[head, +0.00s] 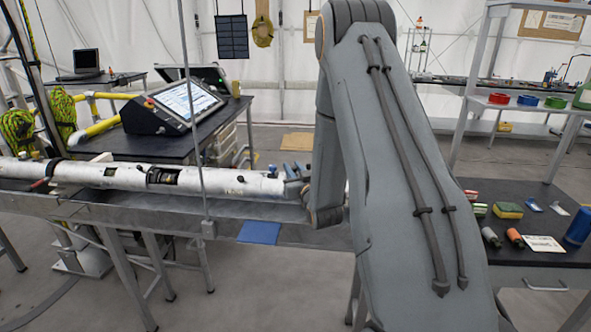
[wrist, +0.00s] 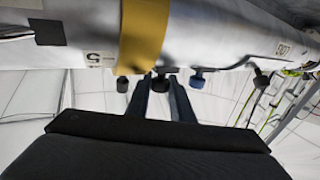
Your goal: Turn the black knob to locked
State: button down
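A white tube (head: 215,181) lies along a grey bench in the head view and carries small dark knobs. One black knob (head: 240,179) and a blue-black knob (head: 272,170) show left of my gripper (head: 294,172), at the tube's right part. In the wrist view my gripper (wrist: 161,90) points at the tube, fingers apart, with a black knob (wrist: 160,84) between or just behind the fingertips. I cannot tell whether they touch it. A grey knob (wrist: 123,84) is to its left; a blue knob (wrist: 197,78) and another dark knob (wrist: 262,79) are to its right.
A yellow band (wrist: 143,30) crosses the tube above the fingers in the wrist view. A console with a screen (head: 187,103) stands on a black table behind the tube. A blue sheet (head: 260,232) lies below it. A dark table (head: 540,225) with small items is at right.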

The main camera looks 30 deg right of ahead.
jog(key=shift+m+h+b, duration=0.3)
jog(key=shift+h, duration=0.1)
jog(key=shift+m+g+h+b, duration=0.4)
jog(key=shift+m+h+b, duration=0.4)
jog(key=shift+h, duration=0.4)
jog(key=shift+m+g+h, duration=0.3)
jog(key=shift+m+h, duration=0.2)
jog(key=shift+h, duration=0.3)
jog(key=c, duration=1.8)
grip_release()
jog(key=shift+d, duration=0.1)
jog(key=shift+c, duration=0.2)
jog(key=shift+s, duration=0.1)
